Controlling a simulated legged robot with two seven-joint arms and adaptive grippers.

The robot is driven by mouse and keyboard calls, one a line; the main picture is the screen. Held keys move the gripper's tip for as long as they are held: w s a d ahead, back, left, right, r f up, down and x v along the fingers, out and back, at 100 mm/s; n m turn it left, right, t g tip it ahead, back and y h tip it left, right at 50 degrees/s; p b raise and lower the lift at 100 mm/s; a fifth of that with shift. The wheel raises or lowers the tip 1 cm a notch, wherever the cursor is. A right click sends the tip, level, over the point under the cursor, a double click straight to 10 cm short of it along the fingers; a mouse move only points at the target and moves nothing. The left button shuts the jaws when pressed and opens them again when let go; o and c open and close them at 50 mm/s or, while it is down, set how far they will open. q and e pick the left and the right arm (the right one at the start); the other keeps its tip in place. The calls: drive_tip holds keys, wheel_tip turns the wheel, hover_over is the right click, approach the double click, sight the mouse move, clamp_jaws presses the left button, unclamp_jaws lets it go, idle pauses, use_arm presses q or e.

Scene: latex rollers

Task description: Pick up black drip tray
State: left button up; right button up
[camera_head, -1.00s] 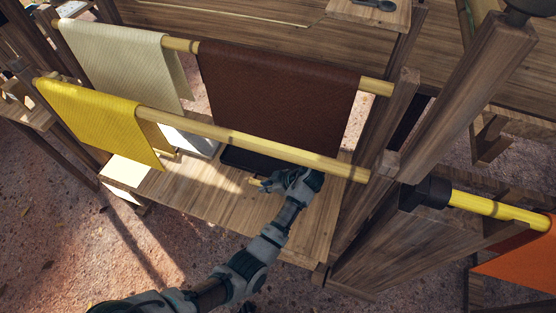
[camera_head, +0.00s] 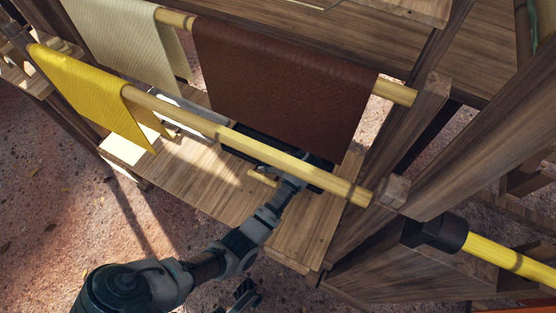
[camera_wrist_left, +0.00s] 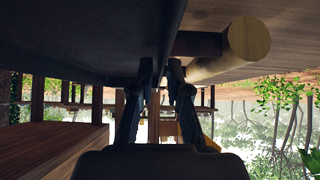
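The black drip tray (camera_head: 236,142) lies low over the wooden shelf, under the yellow pole and brown sheet, which hide part of it. A short pale wooden handle (camera_head: 262,179) sticks out at its near side. My left gripper (camera_head: 291,178) is at the tray's near edge, right of the handle. In the left wrist view, the fingers of my left gripper (camera_wrist_left: 160,72) are close together on the dark tray edge (camera_wrist_left: 100,35), and the handle (camera_wrist_left: 243,42) is right of them. A dark piece at the bottom of the head view looks like my right gripper (camera_head: 243,294); its fingers are unclear.
A yellow pole (camera_head: 285,160) with a yellow sheet (camera_head: 85,88) hangs just above my left arm. A brown sheet (camera_head: 285,80) and a cream sheet (camera_head: 125,40) hang behind. Wooden posts (camera_head: 420,135) stand to the right. The shelf (camera_head: 200,175) is bare at the left front.

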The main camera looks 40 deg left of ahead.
use_arm(q)
drive_tip(key=shift+a, duration=0.2)
clamp_jaws()
drive_tip(key=shift+r, duration=0.1)
